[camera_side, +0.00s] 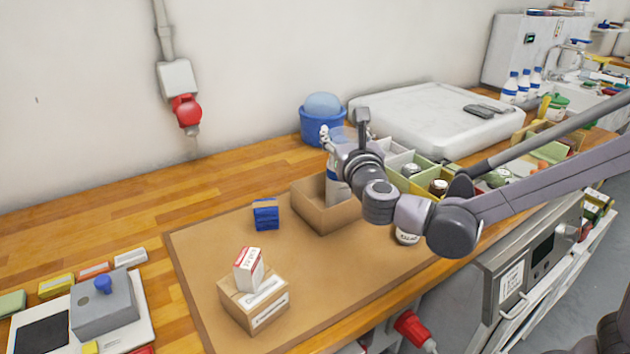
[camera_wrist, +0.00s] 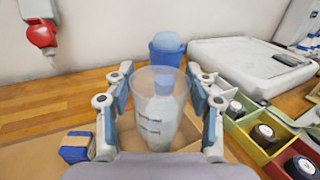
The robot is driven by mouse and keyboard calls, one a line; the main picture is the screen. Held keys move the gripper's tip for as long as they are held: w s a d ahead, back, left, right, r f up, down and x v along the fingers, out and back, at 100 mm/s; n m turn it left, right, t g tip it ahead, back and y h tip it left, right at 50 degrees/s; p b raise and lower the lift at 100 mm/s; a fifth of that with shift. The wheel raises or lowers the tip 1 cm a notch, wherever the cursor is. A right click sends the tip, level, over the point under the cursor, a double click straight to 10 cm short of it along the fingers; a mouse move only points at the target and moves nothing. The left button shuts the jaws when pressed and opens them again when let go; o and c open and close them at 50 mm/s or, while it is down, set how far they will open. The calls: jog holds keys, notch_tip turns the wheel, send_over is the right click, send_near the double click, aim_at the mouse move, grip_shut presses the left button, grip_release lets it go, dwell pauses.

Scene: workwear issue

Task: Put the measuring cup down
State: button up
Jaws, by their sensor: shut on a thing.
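My gripper (camera_wrist: 160,92) is shut on a clear measuring cup (camera_wrist: 150,125), with a finger on each side of it. The cup is upright and printed marks show on its wall. In the side view my gripper (camera_side: 338,143) and the cup are above an open cardboard box (camera_side: 318,213), and the cup is partly hidden by my gripper. A white bottle (camera_side: 336,188) with a blue cap stands in the box. In the wrist view it shows through the cup. The cup's base is not clear to see.
A brown mat (camera_side: 205,248) bears a blue block (camera_side: 265,215) and a small carton (camera_side: 248,268) on a cardboard box (camera_side: 252,305). A blue bucket (camera_side: 318,128) stands behind. Colored bins with jars (camera_side: 438,188) lie to the right.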

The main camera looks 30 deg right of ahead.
jog(key=w+a+n+y, duration=1)
jog(key=a+n+y, duration=0.15)
jog(key=y, duration=0.55)
jog(key=shift+s+a+f+n+g+y, duration=0.7)
jog(key=shift+a+f+n+g+y, duration=0.45)
jog(key=shift+a+f, duration=1.4)
jog(key=shift+s+a+f+n+g+y, duration=0.7)
jog(key=shift+a+f+g+y, duration=0.5)
jog(key=shift+a+f, duration=1.35)
jog(key=shift+s+a+f+n+g+y, duration=0.8)
jog(key=shift+a+f+g, duration=0.95)
jog(key=shift+f, duration=1.35)
jog(key=shift+w+a+f+t, duration=0.1)
jog(key=shift+a+f+t, duration=0.05)
jog(key=shift+a+t, duration=0.15)
jog(key=o, duration=1.2)
